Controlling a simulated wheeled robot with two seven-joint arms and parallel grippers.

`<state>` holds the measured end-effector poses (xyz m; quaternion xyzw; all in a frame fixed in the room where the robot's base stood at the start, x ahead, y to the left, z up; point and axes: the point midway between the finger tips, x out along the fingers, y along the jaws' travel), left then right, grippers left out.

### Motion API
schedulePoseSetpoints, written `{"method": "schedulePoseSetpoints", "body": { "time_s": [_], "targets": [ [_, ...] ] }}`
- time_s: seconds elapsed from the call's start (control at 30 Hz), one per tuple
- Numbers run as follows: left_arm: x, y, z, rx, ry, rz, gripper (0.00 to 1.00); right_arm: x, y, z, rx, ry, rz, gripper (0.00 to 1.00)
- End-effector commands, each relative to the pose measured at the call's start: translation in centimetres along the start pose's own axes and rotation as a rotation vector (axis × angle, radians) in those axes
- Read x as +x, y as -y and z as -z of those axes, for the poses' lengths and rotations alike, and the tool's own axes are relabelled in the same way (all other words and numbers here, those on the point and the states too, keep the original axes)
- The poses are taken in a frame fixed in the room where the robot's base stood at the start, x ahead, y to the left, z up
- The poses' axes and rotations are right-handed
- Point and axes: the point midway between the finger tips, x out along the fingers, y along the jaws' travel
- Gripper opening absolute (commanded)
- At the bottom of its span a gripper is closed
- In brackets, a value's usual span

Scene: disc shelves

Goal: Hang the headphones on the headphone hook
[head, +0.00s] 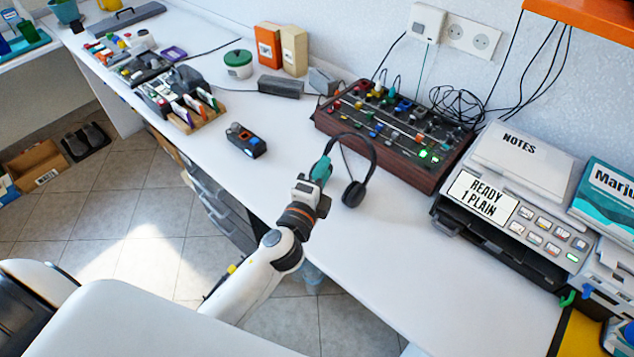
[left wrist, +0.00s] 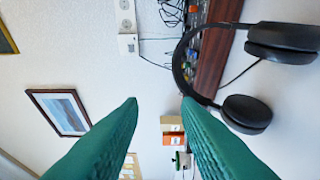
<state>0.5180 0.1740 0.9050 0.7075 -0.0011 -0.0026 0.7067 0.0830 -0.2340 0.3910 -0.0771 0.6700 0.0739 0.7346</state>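Black headphones (head: 371,160) stand on the white desk in front of the mixer, with the headband arched up and one ear cup (head: 354,193) facing me. They also show at the right of the left wrist view (left wrist: 248,113). My left gripper (head: 321,168) is beside the headband on its left. In the left wrist view its two teal fingers (left wrist: 160,101) are apart with nothing between them. The band passes close to the tip of one finger; I cannot tell whether they touch. My right gripper is not in view. I cannot make out a headphone hook.
A wood-sided mixer (head: 395,128) stands behind the headphones against the wall. A printer (head: 515,215) is on the right. A small dark device (head: 245,140) lies to the left. The desk's front right (head: 400,260) is clear. An orange shelf (head: 590,15) juts out at top right.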

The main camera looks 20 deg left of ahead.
Motion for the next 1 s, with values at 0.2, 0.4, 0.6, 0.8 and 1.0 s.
{"method": "schedulePoseSetpoints", "body": {
  "time_s": [0.2,0.4,0.6,0.8,1.0],
  "targets": [
    [-2.7,0.1,0.0,-0.001,-0.001,0.0,0.3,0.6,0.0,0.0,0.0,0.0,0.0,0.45],
    [-3.2,0.0,0.0,0.0,-0.001,-0.001,0.3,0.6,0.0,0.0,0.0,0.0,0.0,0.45],
    [-3.1,0.0,0.0,0.0,-0.001,-0.001,0.3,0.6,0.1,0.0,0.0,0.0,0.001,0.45],
    [-3.1,0.0,0.1,-0.001,-0.001,0.0,0.3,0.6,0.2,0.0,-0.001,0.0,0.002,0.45],
    [-4.6,1.1,2.6,-0.19,-0.126,0.095,0.3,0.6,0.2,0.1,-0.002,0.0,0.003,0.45]
  ]
}}
